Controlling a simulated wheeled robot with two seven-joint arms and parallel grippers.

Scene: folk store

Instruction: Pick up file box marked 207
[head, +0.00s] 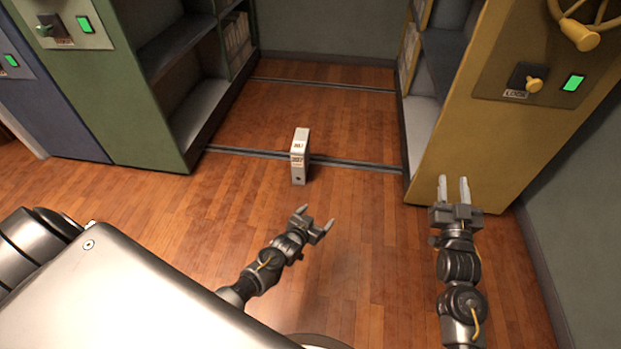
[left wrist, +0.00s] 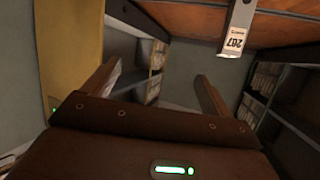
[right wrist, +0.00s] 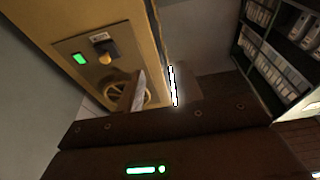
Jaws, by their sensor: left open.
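The grey-white file box (head: 298,170) stands upright on the wooden floor at the rail between the shelf units. Its spine label faces me, and the left wrist view shows the box (left wrist: 240,14) upside down with 207 on its label. My left gripper (head: 316,217) is open and empty, nearer to me than the box and slightly right of it, not touching it. My right gripper (head: 453,182) is empty, in front of the yellow cabinet. Its fingers are apart with a narrower gap, also seen in the right wrist view (right wrist: 156,88).
A green shelf unit (head: 135,90) stands at left and a yellow one (head: 480,130) at right, close to my right gripper. Floor rails (head: 355,163) cross the aisle. The floor around the box is clear. Several binders (right wrist: 280,65) show on shelves in the right wrist view.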

